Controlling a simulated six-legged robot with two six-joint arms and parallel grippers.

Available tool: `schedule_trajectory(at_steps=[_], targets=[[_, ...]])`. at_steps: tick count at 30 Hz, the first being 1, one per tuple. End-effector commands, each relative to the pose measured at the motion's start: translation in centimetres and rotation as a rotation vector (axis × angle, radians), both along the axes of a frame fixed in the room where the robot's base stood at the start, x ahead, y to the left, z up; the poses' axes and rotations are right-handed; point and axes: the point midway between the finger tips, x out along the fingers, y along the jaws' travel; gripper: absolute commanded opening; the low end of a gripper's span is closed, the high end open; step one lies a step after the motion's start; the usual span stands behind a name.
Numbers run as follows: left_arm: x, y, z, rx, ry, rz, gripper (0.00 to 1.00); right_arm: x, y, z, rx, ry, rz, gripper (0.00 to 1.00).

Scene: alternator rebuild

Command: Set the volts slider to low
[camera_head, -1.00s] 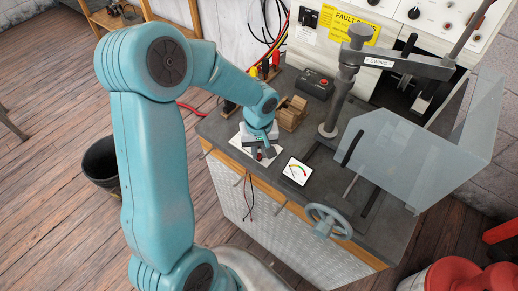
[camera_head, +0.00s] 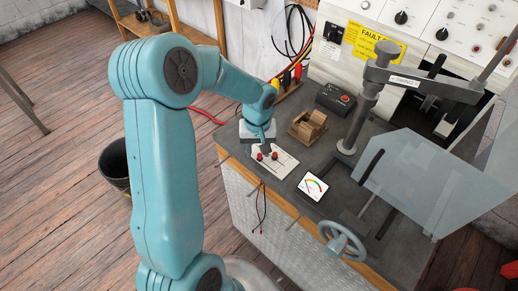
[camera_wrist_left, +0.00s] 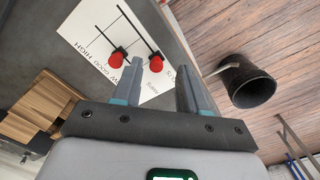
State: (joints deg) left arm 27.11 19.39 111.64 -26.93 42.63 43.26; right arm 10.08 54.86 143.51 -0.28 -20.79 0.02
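A white slider panel (camera_head: 284,164) lies on the bench near its left corner, with two red slider knobs. In the left wrist view the panel (camera_wrist_left: 97,72) has two dark slots, a left knob (camera_wrist_left: 118,57) and a right knob (camera_wrist_left: 155,62). Both knobs sit at the slot ends nearer my gripper. My left gripper (camera_wrist_left: 160,72) is open over the panel. The right knob shows between its fingertips, not visibly gripped. My right gripper is out of view.
A meter card (camera_head: 313,187) and a handwheel (camera_head: 342,240) are along the bench front. A wooden block holder (camera_head: 307,126) and a black box with a red button (camera_head: 335,98) stand behind. A clear shield (camera_head: 420,175) stands at right. A black bucket (camera_head: 115,163) is on the floor.

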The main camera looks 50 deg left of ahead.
Motion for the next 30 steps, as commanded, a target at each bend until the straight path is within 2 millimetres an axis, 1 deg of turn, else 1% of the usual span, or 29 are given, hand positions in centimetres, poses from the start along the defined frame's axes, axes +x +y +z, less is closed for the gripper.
schedule_trajectory(at_steps=[5,8,11,18,21,25,27,30], targets=[[0.0,-0.1,0.1,-0.001,0.0,-0.001,0.42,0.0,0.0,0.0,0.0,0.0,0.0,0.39],[0.1,-0.1,1.0,0.0,-0.001,-0.001,0.42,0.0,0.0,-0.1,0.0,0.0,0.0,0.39],[0.1,0.0,3.0,0.001,-0.006,0.001,0.42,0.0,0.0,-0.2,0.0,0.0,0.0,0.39],[0.1,0.0,9.4,0.001,-0.007,-0.001,0.42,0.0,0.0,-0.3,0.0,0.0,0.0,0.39],[0.1,0.0,11.9,0.001,-0.006,-0.001,0.42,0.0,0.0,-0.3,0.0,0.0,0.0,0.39],[0.0,0.0,14.4,0.0,-0.004,0.0,0.42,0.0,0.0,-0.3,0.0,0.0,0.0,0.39],[0.0,0.0,15.3,0.0,-0.002,0.0,0.42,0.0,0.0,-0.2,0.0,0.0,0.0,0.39],[-0.1,0.0,16.0,-0.001,-0.001,-0.001,0.42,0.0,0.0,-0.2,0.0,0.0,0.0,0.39]])
